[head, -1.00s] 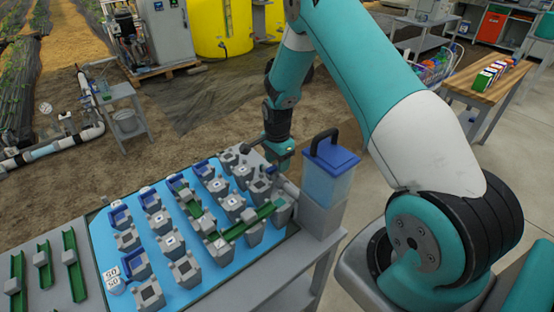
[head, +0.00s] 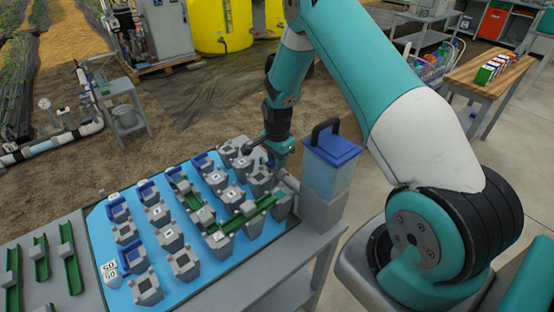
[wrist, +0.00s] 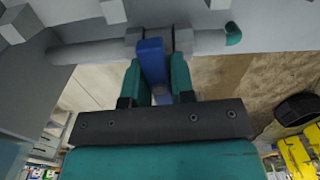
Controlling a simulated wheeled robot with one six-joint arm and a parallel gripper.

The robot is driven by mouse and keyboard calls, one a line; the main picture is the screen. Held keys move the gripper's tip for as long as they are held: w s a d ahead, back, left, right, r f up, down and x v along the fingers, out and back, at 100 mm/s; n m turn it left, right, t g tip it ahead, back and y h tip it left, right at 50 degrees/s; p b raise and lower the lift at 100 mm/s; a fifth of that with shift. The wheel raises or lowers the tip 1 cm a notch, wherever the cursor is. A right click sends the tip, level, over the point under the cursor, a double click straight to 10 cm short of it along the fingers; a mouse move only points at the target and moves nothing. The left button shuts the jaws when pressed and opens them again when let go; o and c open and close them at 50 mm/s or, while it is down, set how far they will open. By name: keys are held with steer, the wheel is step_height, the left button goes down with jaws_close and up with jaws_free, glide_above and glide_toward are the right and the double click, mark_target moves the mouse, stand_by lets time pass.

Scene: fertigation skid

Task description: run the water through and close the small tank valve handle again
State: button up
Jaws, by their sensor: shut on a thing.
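The small tank (head: 328,176) is a clear bluish box with a blue lid and a dark carrying handle, standing on a grey block (head: 320,213) at the table's right end. The blue valve handle (wrist: 151,52) shows in the wrist view, sticking out from a grey horizontal pipe (wrist: 90,47). My gripper (wrist: 156,72) is shut on this handle, one teal finger on each side of it. In the head view my gripper (head: 281,152) is just left of the tank. The valve handle is hidden there, and I cannot make out any water flow.
A blue mat (head: 104,235) left of the tank carries several grey blocks, some with blue or green channel pieces. Green channels (head: 69,255) lie at the table's left. A wooden-topped bench (head: 488,75) stands behind at the right.

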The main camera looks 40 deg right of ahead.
steer(key=n, duration=0.9)
steer(key=shift+n, duration=0.4)
steer(key=n, duration=0.8)
steer(key=shift+n, duration=0.3)
steer(key=o, duration=1)
steer(key=shift+c, duration=0.2)
steer(key=shift+r, duration=0.1)
step_height(320, 180, up, 10)
steer(key=p, duration=0.7)
